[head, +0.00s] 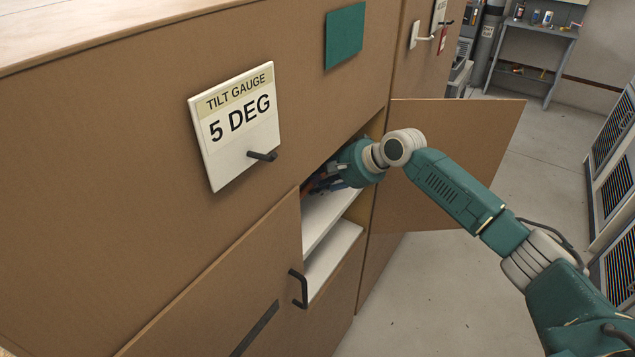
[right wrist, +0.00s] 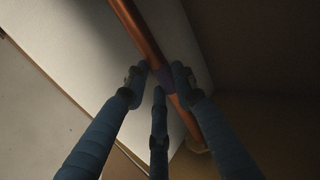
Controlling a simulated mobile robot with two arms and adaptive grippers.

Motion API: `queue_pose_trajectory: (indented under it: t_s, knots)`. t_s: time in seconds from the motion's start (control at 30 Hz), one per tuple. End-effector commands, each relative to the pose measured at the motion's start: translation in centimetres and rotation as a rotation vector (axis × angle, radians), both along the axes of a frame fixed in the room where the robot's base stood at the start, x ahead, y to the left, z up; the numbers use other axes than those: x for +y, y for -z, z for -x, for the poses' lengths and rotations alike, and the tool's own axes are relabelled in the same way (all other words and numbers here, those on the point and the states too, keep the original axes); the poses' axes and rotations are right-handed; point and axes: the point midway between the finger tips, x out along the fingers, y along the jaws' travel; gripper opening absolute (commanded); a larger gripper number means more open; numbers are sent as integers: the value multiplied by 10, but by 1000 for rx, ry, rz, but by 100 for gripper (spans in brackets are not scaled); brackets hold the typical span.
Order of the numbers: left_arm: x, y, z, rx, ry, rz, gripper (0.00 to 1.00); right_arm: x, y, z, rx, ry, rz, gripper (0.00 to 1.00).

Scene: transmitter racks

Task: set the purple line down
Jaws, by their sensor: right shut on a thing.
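The purple line shows in the right wrist view as a copper-coloured rod (right wrist: 136,28) with a dark purple band (right wrist: 166,77) around it. My right gripper (right wrist: 160,82) is shut on the rod at the purple band, with blue fingers on both sides. In the head view my right gripper (head: 322,181) reaches inside the open cabinet, above its white shelf (head: 326,214). The rod is mostly hidden there. In the wrist view a pale board (right wrist: 75,50) lies behind the rod; I cannot tell whether they touch. My left gripper is not in view.
The cabinet's right door (head: 455,130) stands open beside my right arm. Its left door (head: 235,275) with a black handle (head: 299,288) is swung outward. A tilt gauge sign (head: 235,125) reads 5 DEG. A lower shelf (head: 333,255) shows below.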

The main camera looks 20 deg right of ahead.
Motion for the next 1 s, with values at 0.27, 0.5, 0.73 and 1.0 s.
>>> queue_pose_trajectory:
  t_s: [0.27, 0.5, 0.73, 1.0]
  knots:
    - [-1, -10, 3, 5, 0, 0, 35, 4, 13, -5, -4, 1, 0, 0]
    - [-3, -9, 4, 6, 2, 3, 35, 4, 15, -5, -2, 0, 0, 0]
    - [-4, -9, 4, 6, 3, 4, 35, 4, 17, -4, 1, -1, 2, 44]
    - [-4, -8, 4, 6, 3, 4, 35, 2, 14, -2, 0, -1, 3, 44]
